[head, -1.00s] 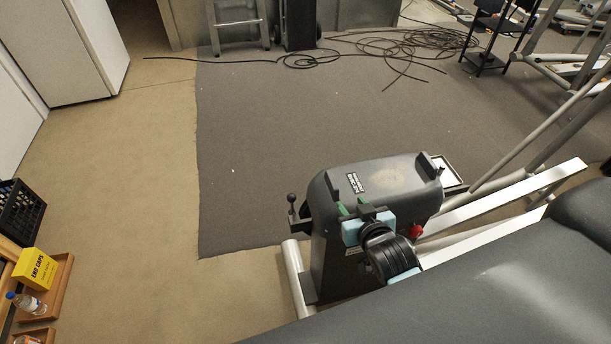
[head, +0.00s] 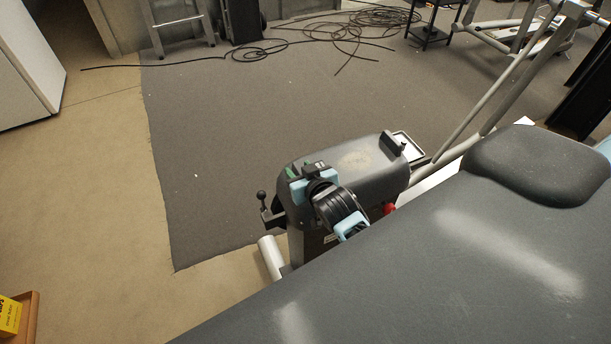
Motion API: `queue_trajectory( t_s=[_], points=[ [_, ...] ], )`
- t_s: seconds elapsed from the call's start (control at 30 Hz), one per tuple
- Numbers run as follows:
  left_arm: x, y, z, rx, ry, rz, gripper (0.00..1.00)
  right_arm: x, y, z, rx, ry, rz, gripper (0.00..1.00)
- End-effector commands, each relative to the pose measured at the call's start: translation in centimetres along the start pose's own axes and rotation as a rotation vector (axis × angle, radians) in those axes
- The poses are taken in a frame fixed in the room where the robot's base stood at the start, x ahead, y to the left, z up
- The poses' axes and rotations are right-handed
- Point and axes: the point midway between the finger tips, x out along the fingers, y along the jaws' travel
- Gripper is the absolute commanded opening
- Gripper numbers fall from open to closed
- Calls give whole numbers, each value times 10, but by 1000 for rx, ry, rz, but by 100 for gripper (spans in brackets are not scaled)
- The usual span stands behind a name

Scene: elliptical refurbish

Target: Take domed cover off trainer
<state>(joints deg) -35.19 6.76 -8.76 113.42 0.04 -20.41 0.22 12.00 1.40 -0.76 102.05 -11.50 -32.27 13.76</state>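The elliptical trainer stands on the floor in the middle of the head view, with its grey domed cover (head: 355,158) on top of its body. The cover's top is rounded, with a pale scuffed patch and a small raised block at its right end. My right gripper (head: 300,172) is at the near left end of the cover, with green fingertips very close to its surface. I cannot tell whether the fingers touch it or how far apart they are. The gripper and wrist hide part of the cover's near end. My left gripper is not in view.
A lever with a black knob (head: 262,197) sticks up left of the cover, and a red knob (head: 389,209) sits below it. Long grey bars (head: 495,95) rise to the right. Loose black cable (head: 335,35) lies at the back. The carpet (head: 220,130) left of the trainer is clear.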

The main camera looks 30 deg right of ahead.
Motion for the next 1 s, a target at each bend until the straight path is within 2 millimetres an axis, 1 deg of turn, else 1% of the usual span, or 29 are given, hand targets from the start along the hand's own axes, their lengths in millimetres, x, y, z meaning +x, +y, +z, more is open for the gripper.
queue_trajectory(
  t_s=[0.03,0.1,0.2,0.47,0.5,0.8,1.0],
  points=[
    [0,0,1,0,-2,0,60,6,0,0,-1,0,0,40],
    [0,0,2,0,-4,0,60,11,0,0,-1,0,0,40],
    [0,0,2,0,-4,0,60,15,0,0,0,0,0,40],
    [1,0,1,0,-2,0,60,16,0,0,0,1,0,40],
    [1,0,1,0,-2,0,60,16,0,0,0,1,0,39],
    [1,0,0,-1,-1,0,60,16,0,0,0,0,0,0],
    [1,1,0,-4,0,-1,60,16,0,0,0,0,0,0]
  ],
)
